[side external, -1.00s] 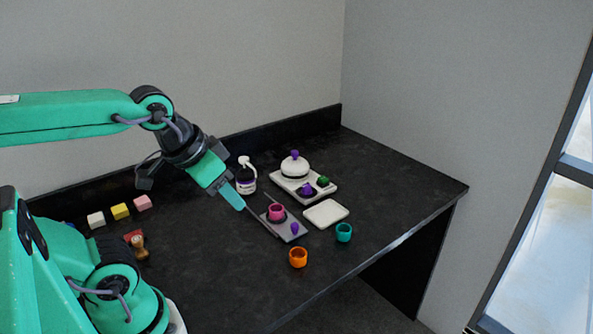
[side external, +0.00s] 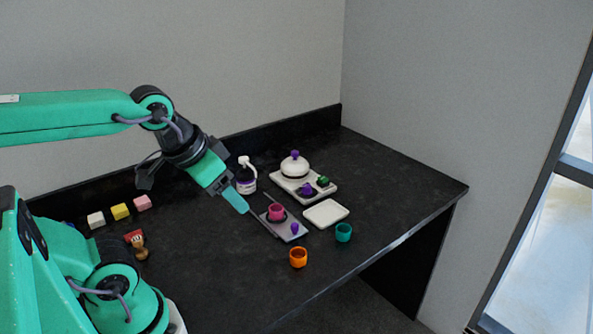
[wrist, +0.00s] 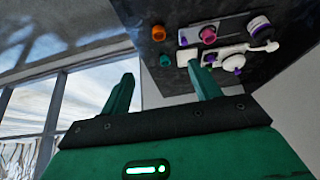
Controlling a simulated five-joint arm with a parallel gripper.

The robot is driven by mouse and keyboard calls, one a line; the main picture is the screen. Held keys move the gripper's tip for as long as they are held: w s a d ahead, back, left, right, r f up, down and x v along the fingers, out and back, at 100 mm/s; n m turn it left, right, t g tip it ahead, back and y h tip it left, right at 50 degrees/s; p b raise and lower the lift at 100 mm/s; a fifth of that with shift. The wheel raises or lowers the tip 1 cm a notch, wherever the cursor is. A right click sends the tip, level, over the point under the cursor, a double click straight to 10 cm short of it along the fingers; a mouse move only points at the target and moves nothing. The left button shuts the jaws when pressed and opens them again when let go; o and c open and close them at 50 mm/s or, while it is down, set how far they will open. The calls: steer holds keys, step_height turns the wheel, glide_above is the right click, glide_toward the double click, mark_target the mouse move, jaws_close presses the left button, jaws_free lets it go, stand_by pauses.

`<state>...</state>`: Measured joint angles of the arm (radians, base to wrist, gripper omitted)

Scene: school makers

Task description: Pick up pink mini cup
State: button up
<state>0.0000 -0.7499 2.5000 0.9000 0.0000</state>
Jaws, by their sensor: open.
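The pink mini cup (side external: 276,212) stands upright on a small grey tray (side external: 302,235) in the side view. In the wrist view, the pink cup (wrist: 208,35) is at the upper right, beyond my fingers. My gripper (side external: 246,211) is open, just left of the cup and tray in the side view, pointing down to the right. Only one teal finger shows clearly there. In the wrist view, both fingers of my gripper (wrist: 161,73) are spread with nothing between them. I cannot tell whether a fingertip touches the tray.
A purple piece (side external: 295,228) is on the tray beside the cup. An orange cup (side external: 298,257), teal cup (side external: 344,232) and white plate (side external: 325,213) are nearby. The right table area is clear.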

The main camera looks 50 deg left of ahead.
steer(key=shift+w, duration=0.15)
steer(key=n+g, duration=0.1)
steer(key=g, duration=0.5)
glide_above(277, 205)
steer(key=d, duration=0.1)
step_height(277, 205, down, 15)
steer(key=shift+s+d+f, duration=0.1)
steer(key=shift+s+f, duration=0.15)
steer(key=shift+f, duration=0.4)
steer(key=shift+s+d+f, duration=0.1)
steer(key=shift+s+f, duration=0.1)
steer(key=shift+f, duration=0.4)
steer(key=shift+f, duration=0.1)
steer(key=shift+f, duration=2.5)
